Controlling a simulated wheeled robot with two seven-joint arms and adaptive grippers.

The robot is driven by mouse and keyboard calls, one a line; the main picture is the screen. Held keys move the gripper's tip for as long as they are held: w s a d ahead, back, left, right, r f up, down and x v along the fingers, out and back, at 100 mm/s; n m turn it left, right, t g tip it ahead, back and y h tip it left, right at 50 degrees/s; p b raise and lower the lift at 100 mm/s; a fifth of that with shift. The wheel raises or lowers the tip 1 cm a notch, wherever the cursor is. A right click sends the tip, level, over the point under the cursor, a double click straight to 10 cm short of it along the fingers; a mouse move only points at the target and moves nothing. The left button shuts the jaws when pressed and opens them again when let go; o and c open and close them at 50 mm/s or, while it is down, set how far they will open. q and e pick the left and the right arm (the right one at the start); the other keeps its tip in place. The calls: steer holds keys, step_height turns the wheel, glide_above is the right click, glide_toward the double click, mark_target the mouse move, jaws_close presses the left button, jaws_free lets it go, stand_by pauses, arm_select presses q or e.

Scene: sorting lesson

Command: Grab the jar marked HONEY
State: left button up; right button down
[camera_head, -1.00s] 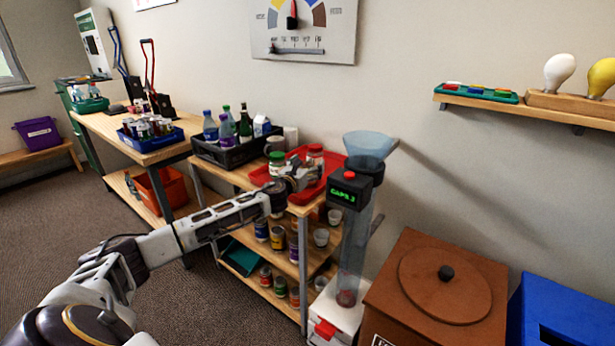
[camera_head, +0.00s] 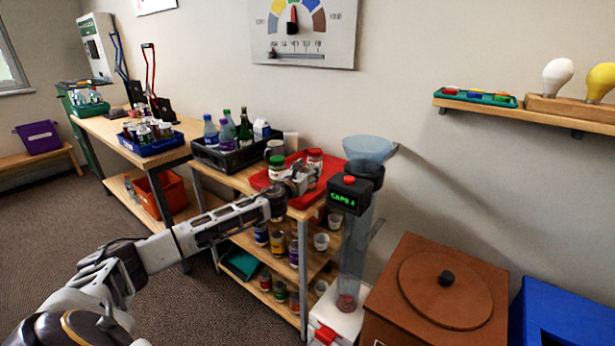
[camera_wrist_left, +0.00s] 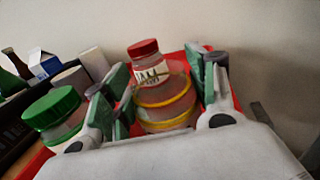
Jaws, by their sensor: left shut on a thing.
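My left gripper (camera_head: 300,182) is over the red tray (camera_head: 262,181) on the wooden shelf unit. In the left wrist view its two fingers (camera_wrist_left: 162,104) are shut around a see-through jar with yellow bands (camera_wrist_left: 165,117). No label can be read on this jar. Behind it stands a red-lidded jar marked JAM (camera_wrist_left: 147,68), which also shows in the head view (camera_head: 315,158). A green-lidded jar (camera_wrist_left: 58,108) stands left of the fingers, and also shows in the head view (camera_head: 277,166). My right gripper is not in view.
A black crate of bottles (camera_head: 228,157) stands left of the tray. A dispenser tube with a blue funnel (camera_head: 368,149) stands close at the right. Cans and cups fill the lower shelves. A brown lidded bin (camera_head: 440,290) is at front right.

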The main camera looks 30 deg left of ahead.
arm_select(q)
steer(key=shift+r, duration=0.2)
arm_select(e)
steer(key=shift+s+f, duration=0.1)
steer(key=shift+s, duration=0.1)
